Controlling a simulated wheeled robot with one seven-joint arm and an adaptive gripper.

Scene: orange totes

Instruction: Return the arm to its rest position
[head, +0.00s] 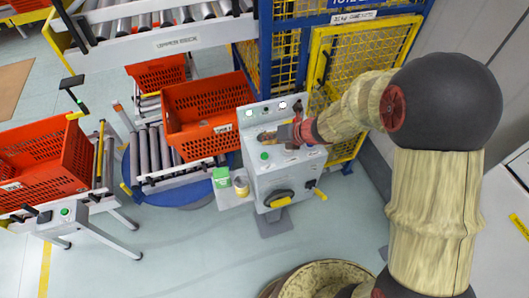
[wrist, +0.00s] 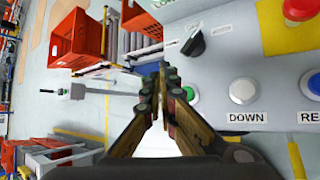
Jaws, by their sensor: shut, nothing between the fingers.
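My arm reaches in from the right of the head view. My gripper (head: 290,133) is over the top of a grey control box (head: 284,178), partly hidden by my own wrist. In the wrist view my gripper (wrist: 161,85) has its fingers together with nothing between them. Beyond the fingers is the panel of the control box (wrist: 248,60). It carries a white button (wrist: 242,90) labelled DOWN, a green button (wrist: 189,93), a black knob (wrist: 194,44), a blue button and a red button. I cannot tell whether the fingertips touch the panel.
An orange tote (head: 207,114) stands on rollers left of the box, with another orange tote (head: 47,160) at far left. A blue post and yellow mesh cage (head: 352,60) stand behind. Floor in front is clear.

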